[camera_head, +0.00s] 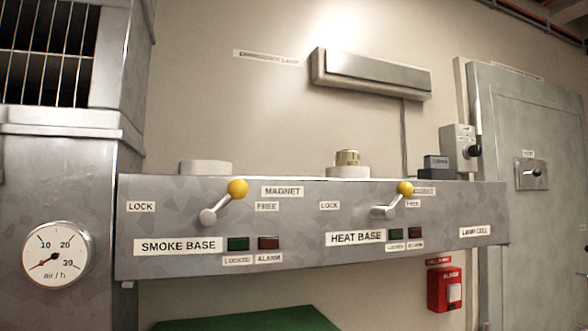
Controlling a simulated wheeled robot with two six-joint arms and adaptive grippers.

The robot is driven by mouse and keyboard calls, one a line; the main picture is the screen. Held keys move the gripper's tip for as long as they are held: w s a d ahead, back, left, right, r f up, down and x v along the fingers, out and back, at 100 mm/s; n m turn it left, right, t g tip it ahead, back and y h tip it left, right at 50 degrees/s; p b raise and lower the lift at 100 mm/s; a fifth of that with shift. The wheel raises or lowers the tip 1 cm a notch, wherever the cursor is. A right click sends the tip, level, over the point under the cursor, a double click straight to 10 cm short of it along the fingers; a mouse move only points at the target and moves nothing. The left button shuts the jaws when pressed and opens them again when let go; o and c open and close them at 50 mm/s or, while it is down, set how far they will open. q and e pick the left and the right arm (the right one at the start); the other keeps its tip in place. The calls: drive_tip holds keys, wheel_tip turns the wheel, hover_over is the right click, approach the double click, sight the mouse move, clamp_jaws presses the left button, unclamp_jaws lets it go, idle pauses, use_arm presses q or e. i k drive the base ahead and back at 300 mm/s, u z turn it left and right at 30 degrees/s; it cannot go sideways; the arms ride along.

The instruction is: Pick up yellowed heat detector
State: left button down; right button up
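A small yellow-tan ribbed cylinder (347,157), which looks like the yellowed heat detector, sits upright on a pale round base (348,172). The base is on top of the grey metal panel (300,265), above the HEAT BASE label (356,237). The panel's front edge hides the bottom of the base. Neither of my grippers is in view, and nothing touches the cylinder.
An empty-looking pale round base (206,167) stands on the panel's left. A dark block (436,164) stands right. A lamp (370,74) hangs above.

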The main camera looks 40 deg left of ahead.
sight(347, 157)
drive_tip(key=u, duration=0.8)
drive_tip(key=k, duration=0.15)
drive_tip(key=z, duration=2.3)
drive_tip(key=i, duration=1.9)
drive_tip(key=u, duration=2.7)
